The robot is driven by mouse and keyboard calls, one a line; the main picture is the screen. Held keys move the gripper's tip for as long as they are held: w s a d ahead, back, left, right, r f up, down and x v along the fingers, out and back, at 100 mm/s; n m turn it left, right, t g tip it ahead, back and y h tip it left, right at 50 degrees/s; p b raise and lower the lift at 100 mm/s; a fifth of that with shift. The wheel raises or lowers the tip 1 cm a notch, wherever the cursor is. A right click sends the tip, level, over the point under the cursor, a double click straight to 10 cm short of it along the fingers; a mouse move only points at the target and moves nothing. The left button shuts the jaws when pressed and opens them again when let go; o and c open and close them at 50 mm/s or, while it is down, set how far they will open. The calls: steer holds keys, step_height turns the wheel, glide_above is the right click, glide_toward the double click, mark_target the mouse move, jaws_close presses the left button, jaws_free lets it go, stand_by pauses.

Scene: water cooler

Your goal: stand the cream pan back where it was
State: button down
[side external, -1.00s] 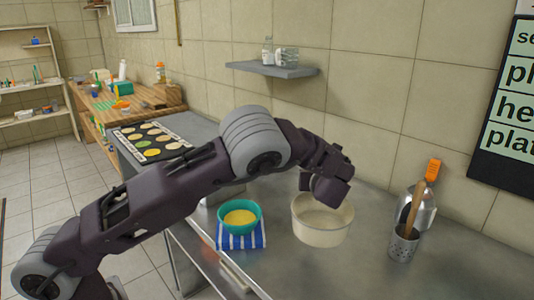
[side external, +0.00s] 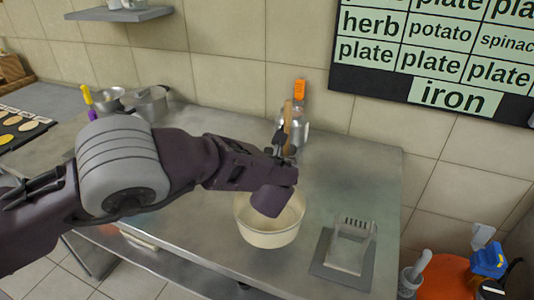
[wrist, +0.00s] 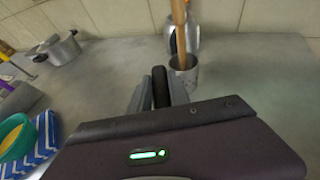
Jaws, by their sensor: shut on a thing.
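The cream pan (side external: 268,232) is round and upright in the side external view, over the metal counter. I cannot tell whether its base touches the counter. In the wrist view my gripper's fingers (wrist: 160,92) are closed on a dark upright piece, which looks like the pan's handle. The pan's bowl is hidden there behind the gripper body.
A metal utensil holder (wrist: 184,78) with a wooden-handled tool stands just beyond the gripper. A bowl (wrist: 15,135) on a blue striped cloth (wrist: 45,140) is at left. A grey stand (side external: 350,243) on a dark plate is right of the pan. Counter lies bare between.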

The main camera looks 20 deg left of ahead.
steer(key=shift+f, duration=3.65)
steer(key=c, duration=1.1)
jaws_free()
steer(key=shift+c, duration=0.2)
